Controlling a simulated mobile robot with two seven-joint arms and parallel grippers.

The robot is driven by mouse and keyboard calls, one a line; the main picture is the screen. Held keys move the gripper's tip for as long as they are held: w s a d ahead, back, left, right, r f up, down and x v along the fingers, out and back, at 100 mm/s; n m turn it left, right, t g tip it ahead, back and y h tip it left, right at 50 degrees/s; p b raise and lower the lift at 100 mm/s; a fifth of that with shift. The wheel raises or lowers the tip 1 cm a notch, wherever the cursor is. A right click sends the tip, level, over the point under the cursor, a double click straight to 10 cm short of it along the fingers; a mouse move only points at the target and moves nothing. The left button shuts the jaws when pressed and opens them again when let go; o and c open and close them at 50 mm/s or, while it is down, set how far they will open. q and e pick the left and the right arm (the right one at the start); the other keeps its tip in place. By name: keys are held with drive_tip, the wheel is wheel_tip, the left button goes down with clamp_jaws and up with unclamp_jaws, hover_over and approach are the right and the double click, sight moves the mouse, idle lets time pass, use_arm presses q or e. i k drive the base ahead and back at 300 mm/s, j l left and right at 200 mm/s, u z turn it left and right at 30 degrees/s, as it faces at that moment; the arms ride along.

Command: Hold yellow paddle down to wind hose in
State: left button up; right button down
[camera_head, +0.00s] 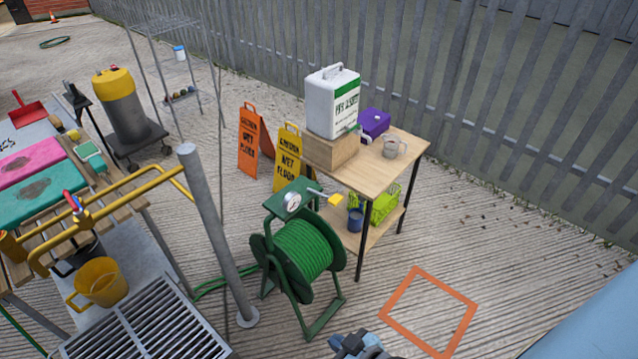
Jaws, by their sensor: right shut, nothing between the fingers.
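The yellow paddle (335,199) sticks out to the right from the top of the green hose reel (267,249), on a short lever beside a white round dial (292,201). Green hose (304,247) is wound on the drum, and a length of it trails on the ground to the left. My right gripper (345,341) is at the bottom edge, partly cut off. It is shut and empty, below and apart from the reel and the paddle. My left gripper is out of view.
A wooden table (400,165) with a white container (333,103) stands right behind the reel. A grey post (215,230) stands close left of it. An orange square outline (462,322) marks clear ground at right. Wet-floor signs (287,158) stand behind.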

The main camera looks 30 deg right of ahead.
sight(336, 198)
drive_tip(key=l+u, duration=0.5)
drive_tip(key=l, duration=0.75)
drive_tip(key=i, duration=0.05)
